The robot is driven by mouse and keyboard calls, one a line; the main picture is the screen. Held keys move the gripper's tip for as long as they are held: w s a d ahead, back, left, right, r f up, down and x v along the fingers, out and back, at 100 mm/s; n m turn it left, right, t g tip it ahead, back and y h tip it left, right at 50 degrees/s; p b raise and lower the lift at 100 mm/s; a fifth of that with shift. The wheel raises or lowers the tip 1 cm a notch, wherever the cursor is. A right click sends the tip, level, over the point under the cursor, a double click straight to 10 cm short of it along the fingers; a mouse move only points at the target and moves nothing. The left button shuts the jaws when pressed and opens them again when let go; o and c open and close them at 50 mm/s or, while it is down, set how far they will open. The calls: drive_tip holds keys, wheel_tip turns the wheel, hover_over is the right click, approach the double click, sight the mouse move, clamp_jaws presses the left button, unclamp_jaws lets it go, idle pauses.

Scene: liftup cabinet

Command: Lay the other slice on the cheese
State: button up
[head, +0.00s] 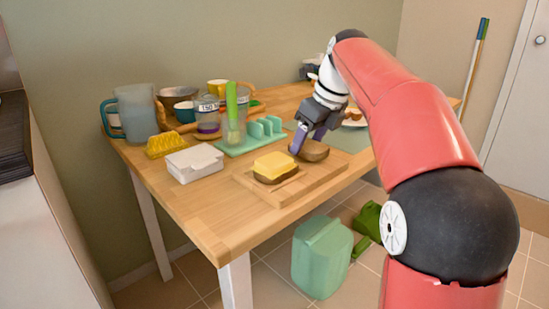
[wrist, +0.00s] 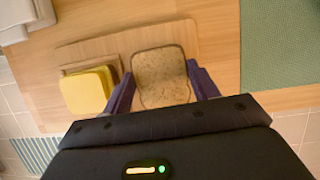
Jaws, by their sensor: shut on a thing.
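A slice of bread (head: 279,178) lies on the wooden board (head: 292,193) with a yellow slab of cheese (head: 272,164) on top of it. In the wrist view the cheese (wrist: 88,92) is left of my gripper (wrist: 162,96). My gripper (head: 304,146) is shut on the other bread slice (head: 314,152), which is just right of the cheese. In the wrist view this slice (wrist: 160,77) fills the space between the two purple fingers. It appears flat and over or close to the board; its exact height cannot be told.
A white butter dish (head: 194,163), a yellow holder (head: 166,145) and a green toast rack (head: 254,136) stand left of and behind the board. A blue pitcher (head: 134,113) and cups are at the back left. A green mat (wrist: 277,45) lies to the right.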

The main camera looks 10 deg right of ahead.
sight(267, 163)
drive_tip(key=shift+r+p, duration=1.9)
drive_tip(key=shift+p, duration=0.15)
drive_tip(key=shift+r, duration=0.1)
wheel_tip(267, 163, up, 4)
drive_tip(key=p, duration=0.4)
drive_tip(key=s+a+n+g, duration=0.2)
drive_tip(key=n, duration=0.3)
drive_tip(key=s+a+n+g, duration=0.2)
drive_tip(key=a+n, duration=0.1)
drive_tip(key=n, duration=0.3)
drive_tip(key=s+a+n+g+y+p, duration=0.1)
drive_tip(key=s+a+n, duration=0.1)
drive_tip(key=n, duration=0.3)
drive_tip(key=shift+s+a+g, duration=0.15)
drive_tip(key=shift+a+g, duration=0.25)
drive_tip(key=shift+a, duration=0.35)
drive_tip(key=f, duration=0.1)
drive_tip(key=f+n+b, duration=0.1)
drive_tip(key=f+b, duration=0.1)
drive_tip(key=shift+s+a+f, duration=0.15)
drive_tip(key=shift+s+f, duration=0.1)
drive_tip(key=shift+f, duration=0.05)
drive_tip(key=shift+f+b, duration=0.5)
drive_tip(key=shift+f, duration=0.4)
drive_tip(key=o, duration=0.9)
